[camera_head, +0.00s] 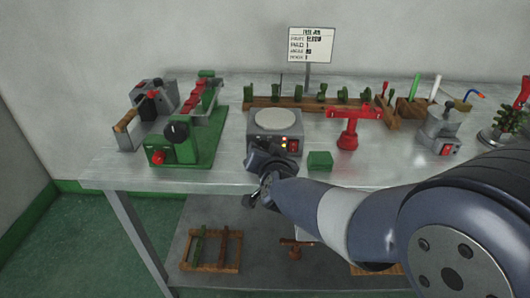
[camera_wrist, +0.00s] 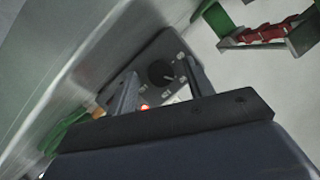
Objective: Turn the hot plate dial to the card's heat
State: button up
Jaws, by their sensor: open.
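The hot plate (camera_head: 275,118) is a grey box with a round top, standing near the table's front edge. Its front shows a lit yellow light and a red switch (camera_head: 294,146). In the wrist view its black round dial (camera_wrist: 160,73) sits on the panel, with a pale mark on it. My gripper (camera_head: 258,163) is in front of the hot plate and hides the dial in the head view. In the wrist view the open fingers stand to either side of the dial; contact cannot be told. The white card (camera_head: 311,46) stands behind; its small lettering is not clearly readable.
A green block (camera_head: 320,160) lies right of the hot plate, with a red stand (camera_head: 348,126) behind it. A green-based clamp machine (camera_head: 180,145) is at left. A wooden rack (camera_head: 262,102) runs behind. A grey device (camera_head: 438,130) stands at right.

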jog(key=p+v, duration=0.4)
jog(key=v, duration=0.6)
jog(key=shift+s, duration=0.35)
jog(key=b+x, duration=0.4)
jog(key=x, duration=0.6)
jog(key=shift+w, duration=0.45)
jog(key=shift+s, duration=0.1)
